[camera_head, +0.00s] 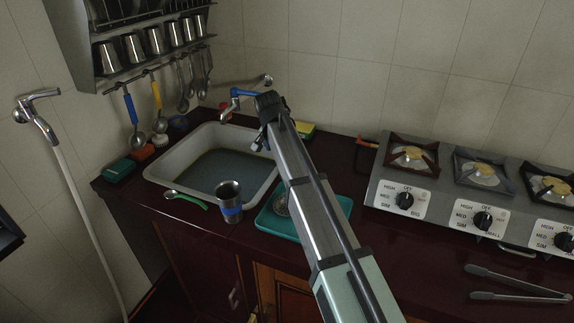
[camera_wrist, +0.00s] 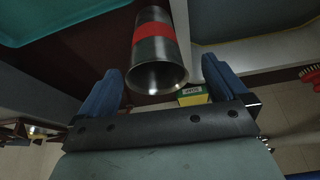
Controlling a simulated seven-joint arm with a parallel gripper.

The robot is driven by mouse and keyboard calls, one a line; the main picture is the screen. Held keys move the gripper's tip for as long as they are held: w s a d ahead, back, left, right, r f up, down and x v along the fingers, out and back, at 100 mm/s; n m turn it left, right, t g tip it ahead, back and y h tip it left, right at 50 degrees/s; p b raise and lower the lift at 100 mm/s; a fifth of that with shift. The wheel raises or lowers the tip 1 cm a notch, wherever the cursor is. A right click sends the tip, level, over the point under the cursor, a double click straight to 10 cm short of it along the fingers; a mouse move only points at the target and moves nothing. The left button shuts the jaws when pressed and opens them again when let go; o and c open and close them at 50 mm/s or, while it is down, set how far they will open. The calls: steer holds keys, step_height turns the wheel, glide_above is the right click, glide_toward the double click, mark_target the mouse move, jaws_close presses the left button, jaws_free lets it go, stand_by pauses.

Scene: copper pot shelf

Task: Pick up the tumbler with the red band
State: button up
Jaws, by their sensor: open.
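The metal tumbler with the red band (camera_wrist: 154,50) shows in the wrist view, its open mouth facing my camera and the band near its far end. My gripper (camera_wrist: 161,72) is open, with one blue finger on each side of the tumbler's mouth in that picture. Gaps show on both sides, and no contact is visible. How deep the tumbler sits between the fingers I cannot tell. In the head view my arm crosses the counter, and the red-banded tumbler cannot be seen. A similar tumbler with a blue band (camera_head: 230,204) stands upright in front of the sink.
A sink (camera_head: 162,170) lies left of my arm, with a faucet (camera_head: 232,100) behind it. A teal tray (camera_head: 268,222) is partly under my arm. A green-handled spoon (camera_head: 188,199) lies near the blue-banded tumbler. A stove (camera_head: 450,222) and tongs (camera_head: 515,285) are at the right.

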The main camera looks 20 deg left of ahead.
steer(key=x, duration=0.5)
steer(key=shift+d, duration=0.25)
steer(key=shift+r, duration=0.1)
steer(key=c, duration=1)
steer(key=shift+r, duration=0.1)
